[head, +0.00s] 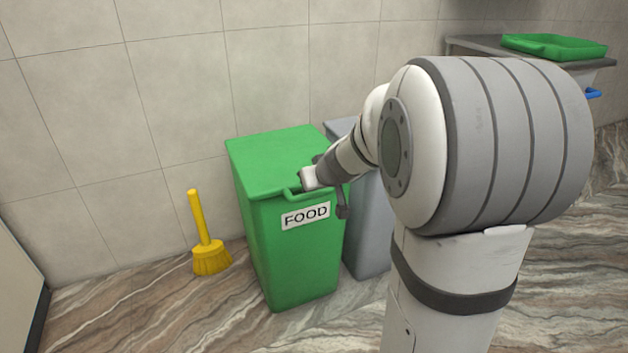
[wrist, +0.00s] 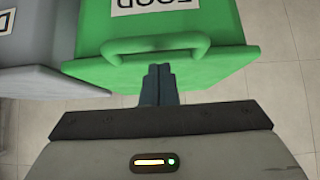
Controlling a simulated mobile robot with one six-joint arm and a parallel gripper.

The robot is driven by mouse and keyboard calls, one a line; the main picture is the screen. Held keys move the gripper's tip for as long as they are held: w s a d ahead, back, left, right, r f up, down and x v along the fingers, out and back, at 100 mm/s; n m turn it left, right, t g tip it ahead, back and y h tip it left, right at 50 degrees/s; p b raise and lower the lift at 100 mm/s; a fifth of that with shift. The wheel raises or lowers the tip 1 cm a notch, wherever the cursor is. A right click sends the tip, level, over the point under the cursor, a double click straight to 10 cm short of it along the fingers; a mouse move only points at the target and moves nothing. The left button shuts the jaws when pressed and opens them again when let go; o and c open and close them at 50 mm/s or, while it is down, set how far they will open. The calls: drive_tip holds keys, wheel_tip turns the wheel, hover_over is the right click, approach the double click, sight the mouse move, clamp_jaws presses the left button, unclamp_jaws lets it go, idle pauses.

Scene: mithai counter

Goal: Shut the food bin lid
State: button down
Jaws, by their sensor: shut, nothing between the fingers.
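The green food bin (head: 290,255) stands against the tiled wall, with a white FOOD label (head: 306,215) on its front. Its green lid (head: 265,160) lies flat across the top and looks down on the rim, with no gap that I can see. The lid's loop handle (wrist: 155,47) sticks out at the front edge. My gripper (wrist: 159,70) is shut and empty, its fingertips over the lid just beside the handle. I cannot tell whether they touch it. In the head view my gripper covers the lid's front right corner.
A grey bin (head: 366,235) stands close on the right of the green bin, partly behind my arm. A yellow broom (head: 209,257) stands on the left. A counter (head: 480,44) with a green tray (head: 553,46) is at the back right. The marbled floor in front is clear.

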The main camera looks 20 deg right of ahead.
drive_tip(key=shift+a, duration=0.1)
drive_tip(key=s+f, duration=0.1)
drive_tip(key=s, duration=0.8)
drive_tip(key=s+a+r+g+y+p, duration=0.1)
drive_tip(key=s+a+r+p, duration=0.2)
drive_tip(key=r+p, duration=0.4)
drive_tip(key=s+a+r+g+p, duration=0.1)
drive_tip(key=s+a+r+p, duration=0.2)
drive_tip(key=r+p, duration=0.5)
drive_tip(key=s+a+r+g+y+p, duration=0.1)
drive_tip(key=s+a+r+p, duration=0.1)
drive_tip(key=r+p, duration=0.5)
drive_tip(key=s+r+g+h+p, duration=0.1)
drive_tip(key=s+r+p, duration=0.4)
drive_tip(key=r+p, duration=0.4)
drive_tip(key=s+r+m+g+h+p, duration=0.1)
drive_tip(key=s+r+g+p, duration=0.1)
drive_tip(key=s+r+p, duration=0.3)
wheel_tip(320, 180, up, 5)
drive_tip(key=p, duration=0.4)
drive_tip(key=shift+s+d+h+p, duration=0.25)
drive_tip(key=shift+d+h+p, duration=0.1)
drive_tip(key=shift+h, duration=0.05)
